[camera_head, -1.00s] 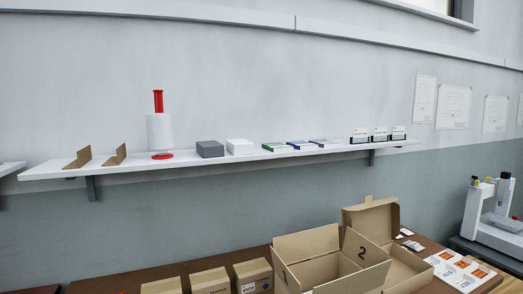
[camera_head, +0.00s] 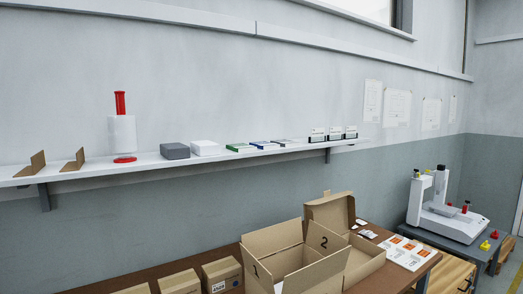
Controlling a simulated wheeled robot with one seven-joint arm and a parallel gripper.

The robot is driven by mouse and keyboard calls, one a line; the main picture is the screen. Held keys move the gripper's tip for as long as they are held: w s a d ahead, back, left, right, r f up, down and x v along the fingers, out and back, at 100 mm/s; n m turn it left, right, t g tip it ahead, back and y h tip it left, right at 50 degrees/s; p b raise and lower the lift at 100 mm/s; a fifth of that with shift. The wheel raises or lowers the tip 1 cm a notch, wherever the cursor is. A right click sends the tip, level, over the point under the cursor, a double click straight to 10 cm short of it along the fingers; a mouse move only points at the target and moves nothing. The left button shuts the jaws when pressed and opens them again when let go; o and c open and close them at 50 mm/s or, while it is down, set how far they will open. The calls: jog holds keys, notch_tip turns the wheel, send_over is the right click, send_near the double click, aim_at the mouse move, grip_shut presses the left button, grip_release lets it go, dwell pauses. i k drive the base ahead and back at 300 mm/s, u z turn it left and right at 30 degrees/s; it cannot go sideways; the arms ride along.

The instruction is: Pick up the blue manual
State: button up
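The blue manual (camera_head: 262,145) lies flat on the white wall shelf, a small thin stack with a blue edge. It sits between a green-edged manual (camera_head: 241,148) on its left and a grey-edged one (camera_head: 285,143) on its right. My gripper is not in view.
The white shelf (camera_head: 100,175) also holds brown brackets, a red-and-white roll dispenser (camera_head: 122,130), a grey box (camera_head: 175,151), a white box (camera_head: 204,148) and small upright cards (camera_head: 334,134). Below, open cardboard boxes (camera_head: 290,255) stand on a brown table. A white machine (camera_head: 447,215) is at right.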

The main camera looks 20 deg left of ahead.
aim_at(264, 145)
jog(key=u, duration=0.05)
jog(key=i, duration=0.9)
jog(key=z, duration=0.05)
